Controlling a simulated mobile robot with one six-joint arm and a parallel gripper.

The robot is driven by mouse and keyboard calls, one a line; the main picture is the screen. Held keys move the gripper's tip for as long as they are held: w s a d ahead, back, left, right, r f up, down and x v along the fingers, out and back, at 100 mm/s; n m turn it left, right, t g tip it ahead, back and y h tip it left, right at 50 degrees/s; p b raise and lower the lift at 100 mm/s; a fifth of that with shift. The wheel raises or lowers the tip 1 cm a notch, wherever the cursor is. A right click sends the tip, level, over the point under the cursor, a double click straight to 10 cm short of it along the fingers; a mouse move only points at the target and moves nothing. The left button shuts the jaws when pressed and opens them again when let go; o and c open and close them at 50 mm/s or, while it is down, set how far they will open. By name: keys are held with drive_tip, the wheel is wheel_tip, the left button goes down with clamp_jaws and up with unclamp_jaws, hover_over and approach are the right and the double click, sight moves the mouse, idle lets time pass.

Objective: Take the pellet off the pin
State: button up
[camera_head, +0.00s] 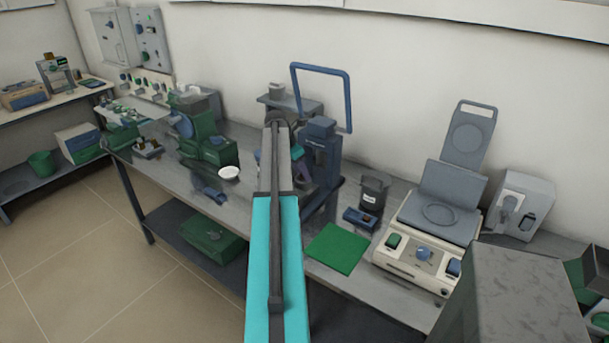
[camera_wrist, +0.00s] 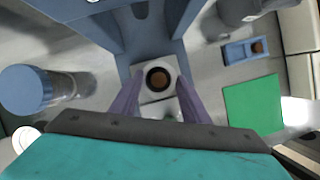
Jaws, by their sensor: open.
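In the head view the blue press (camera_head: 321,150) stands on the bench, and my arm hides the pellet.
A blue block with a brown disc (camera_wrist: 244,50) and a green mat (camera_wrist: 253,105) lie to the right in the wrist view. A blue-topped cylinder (camera_wrist: 24,90) is at the left. In the head view, a dark cup (camera_head: 373,190) and a hotplate-like device (camera_head: 420,256) stand right of the press.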

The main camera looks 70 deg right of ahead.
drive_tip(key=shift+c, duration=0.3)
clamp_jaws()
idle(0.3)
